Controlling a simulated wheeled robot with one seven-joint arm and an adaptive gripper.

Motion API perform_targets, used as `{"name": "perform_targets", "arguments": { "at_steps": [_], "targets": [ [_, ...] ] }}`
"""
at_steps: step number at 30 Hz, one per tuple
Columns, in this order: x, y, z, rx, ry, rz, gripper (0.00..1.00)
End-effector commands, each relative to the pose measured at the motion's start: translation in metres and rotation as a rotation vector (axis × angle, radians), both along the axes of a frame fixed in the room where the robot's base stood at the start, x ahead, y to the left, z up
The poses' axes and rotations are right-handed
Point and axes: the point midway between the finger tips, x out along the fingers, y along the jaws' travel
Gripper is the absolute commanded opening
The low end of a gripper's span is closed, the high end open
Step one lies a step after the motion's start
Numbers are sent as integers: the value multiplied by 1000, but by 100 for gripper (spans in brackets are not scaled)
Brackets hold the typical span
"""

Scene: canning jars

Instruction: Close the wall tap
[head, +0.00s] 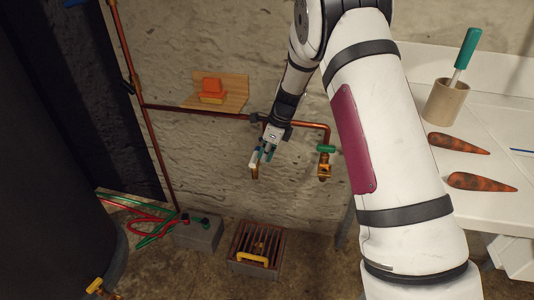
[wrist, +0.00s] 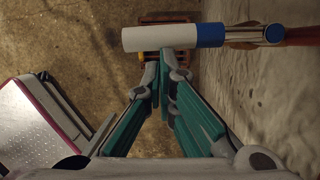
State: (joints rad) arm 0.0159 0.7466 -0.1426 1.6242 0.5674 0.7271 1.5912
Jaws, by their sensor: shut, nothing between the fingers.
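A wall tap with a brass spout (head: 254,172) sits at my gripper (head: 263,155) in the head view, largely hidden by it. In the wrist view, its lever appears to be the white bar (wrist: 160,38) with a blue band (wrist: 210,35), reaching left from the copper fitting at the wall. My gripper (wrist: 162,68) has green fingers, shut and empty, with tips just beside the bar's near edge. I cannot tell whether they touch it. A second brass tap (head: 324,169) with a green handle (head: 325,149) hangs to the right.
A copper pipe (head: 205,112) runs along the rough wall, with a wooden shelf (head: 232,90) above it. A white worktop (head: 505,140) is at right.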

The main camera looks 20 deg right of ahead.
Motion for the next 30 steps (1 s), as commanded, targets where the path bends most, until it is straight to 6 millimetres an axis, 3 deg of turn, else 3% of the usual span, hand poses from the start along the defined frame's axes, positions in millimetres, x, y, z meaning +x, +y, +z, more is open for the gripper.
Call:
{"name": "perform_targets", "arguments": {
  "at_steps": [8, 15, 24, 30],
  "targets": [
    [-1, -4, 2, 1, -1, 0, 0],
    [-12, -32, 10, 1, 1, 0, 0],
    [-20, -47, 75, -1, -4, 5, 0],
    [-24, -53, 97, 0, -1, 6, 0]
  ]
}}
